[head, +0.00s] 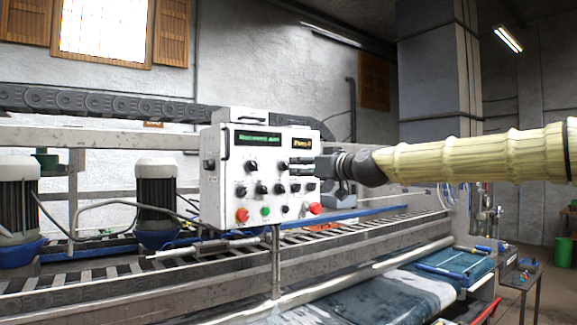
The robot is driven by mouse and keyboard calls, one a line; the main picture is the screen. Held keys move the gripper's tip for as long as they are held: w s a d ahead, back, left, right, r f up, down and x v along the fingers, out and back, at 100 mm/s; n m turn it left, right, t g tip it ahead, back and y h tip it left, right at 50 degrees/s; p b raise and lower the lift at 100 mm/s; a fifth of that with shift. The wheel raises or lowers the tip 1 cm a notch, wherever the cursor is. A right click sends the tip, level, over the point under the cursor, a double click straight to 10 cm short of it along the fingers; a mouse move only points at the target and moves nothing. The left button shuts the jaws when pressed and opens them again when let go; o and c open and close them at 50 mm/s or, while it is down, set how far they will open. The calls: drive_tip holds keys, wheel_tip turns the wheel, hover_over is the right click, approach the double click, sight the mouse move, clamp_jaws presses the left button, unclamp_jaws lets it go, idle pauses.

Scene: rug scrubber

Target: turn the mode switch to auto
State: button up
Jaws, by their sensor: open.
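A white control box (232,200) stands on the machine frame at the picture's middle. Its front carries several black rotary knobs, one at the upper left (250,167) and a row below (262,189). The labels are too small to read, so I cannot tell which knob is the mode switch. My gripper (301,168) comes in from the right, with its fingers pointing left in front of the panel's right part. It is open, with no object visible between the fingers. The fingers cover part of the panel, and I cannot tell whether they touch it.
The panel has two lit displays (257,138), a red button (242,215), a green button (265,211) and another red button (315,208). Motors (157,195) and rails stand to the left. A wet blue rug (385,290) lies below right. Open floor shows at far right.

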sight(288, 166)
drive_tip(key=shift+p+x, duration=1.25)
drive_tip(key=shift+x, duration=2.7)
drive_tip(key=c, duration=1)
